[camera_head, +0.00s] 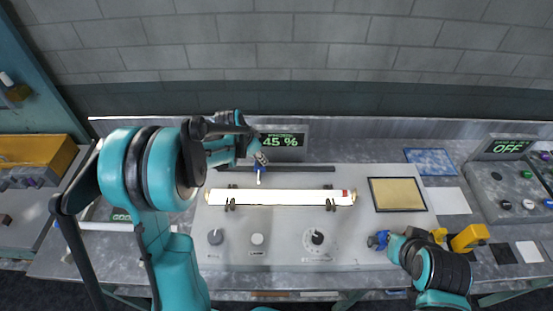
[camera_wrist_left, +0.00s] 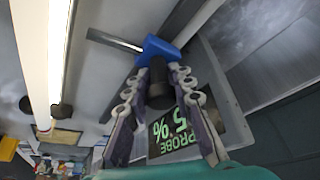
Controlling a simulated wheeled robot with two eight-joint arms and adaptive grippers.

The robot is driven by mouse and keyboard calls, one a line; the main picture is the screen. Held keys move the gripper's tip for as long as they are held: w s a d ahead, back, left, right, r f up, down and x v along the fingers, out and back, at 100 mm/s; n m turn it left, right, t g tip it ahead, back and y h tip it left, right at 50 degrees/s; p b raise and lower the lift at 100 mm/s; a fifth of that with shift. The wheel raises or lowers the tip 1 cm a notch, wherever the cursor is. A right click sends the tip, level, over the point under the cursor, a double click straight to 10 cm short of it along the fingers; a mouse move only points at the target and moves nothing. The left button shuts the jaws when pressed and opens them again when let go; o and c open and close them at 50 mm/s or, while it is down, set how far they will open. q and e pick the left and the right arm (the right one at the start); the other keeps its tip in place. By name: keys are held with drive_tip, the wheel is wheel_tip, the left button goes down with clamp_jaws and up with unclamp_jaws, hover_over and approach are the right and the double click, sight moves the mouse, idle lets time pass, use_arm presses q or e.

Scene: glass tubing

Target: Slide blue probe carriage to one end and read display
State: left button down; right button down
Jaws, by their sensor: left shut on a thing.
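The blue probe carriage (camera_wrist_left: 158,48) sits between the fingertips of my left gripper (camera_wrist_left: 155,75) in the left wrist view. The left gripper is shut on it. In the head view the left gripper (camera_head: 256,152) is at the left part of the dark rail (camera_head: 305,168), with a pale probe tip pointing toward the glowing glass tube (camera_head: 285,197). The display (camera_head: 282,141) behind reads "PROBE 45 %"; it shows turned and partly hidden in the left wrist view (camera_wrist_left: 172,135). My right gripper (camera_head: 380,241) is low at the panel's right edge; its fingers are too small to judge.
Two dark clamps hold the tube. Knobs (camera_head: 317,237) are on the panel front. A tan framed board (camera_head: 397,194) is right of the tube. A box with an "OFF" display (camera_head: 507,148) stands far right. The rail is clear to the right.

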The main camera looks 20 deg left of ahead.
use_arm(q)
drive_tip(key=a, duration=0.1)
drive_tip(key=s+a, duration=0.1)
drive_tip(key=a, duration=0.3)
drive_tip(key=shift+s+a, duration=0.25)
drive_tip(key=shift+s, duration=0.05)
drive_tip(key=c, duration=1.3)
unclamp_jaws()
drive_tip(key=v, duration=1.2)
